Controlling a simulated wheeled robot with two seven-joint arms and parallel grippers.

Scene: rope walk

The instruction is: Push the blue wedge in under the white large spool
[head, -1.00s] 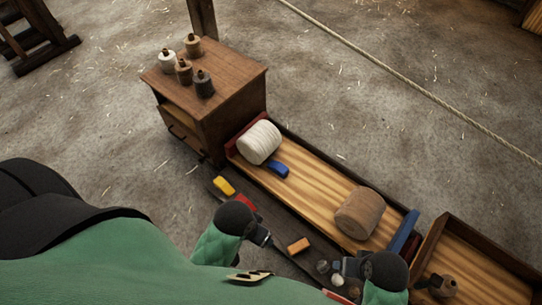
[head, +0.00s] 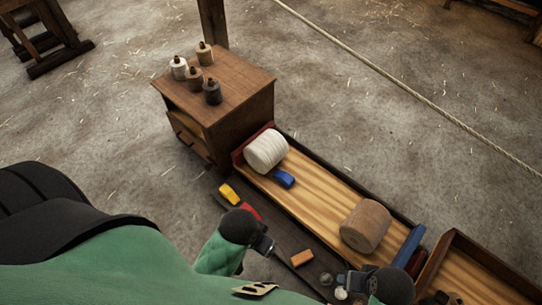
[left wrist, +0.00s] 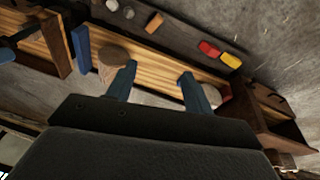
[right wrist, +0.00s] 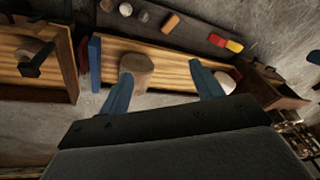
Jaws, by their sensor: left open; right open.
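The white large spool (head: 266,149) lies on its side at the far left end of the long wooden tray, near a red block. The blue wedge (head: 284,178) lies on the tray floor just in front of the spool, on its right; whether they touch I cannot tell. My left gripper (head: 264,245) is open and empty near the dark strip before the tray; its fingers also show in the left wrist view (left wrist: 158,86). My right gripper (head: 352,283) is open and empty farther right; its fingers show in the right wrist view (right wrist: 163,86). The white spool shows partly behind a finger there (right wrist: 228,82).
The dark strip holds yellow (head: 228,194), red (head: 250,211) and orange (head: 302,257) blocks. A wooden cabinet (head: 238,128) bearing several small bobbins stands beyond the tray's left end.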

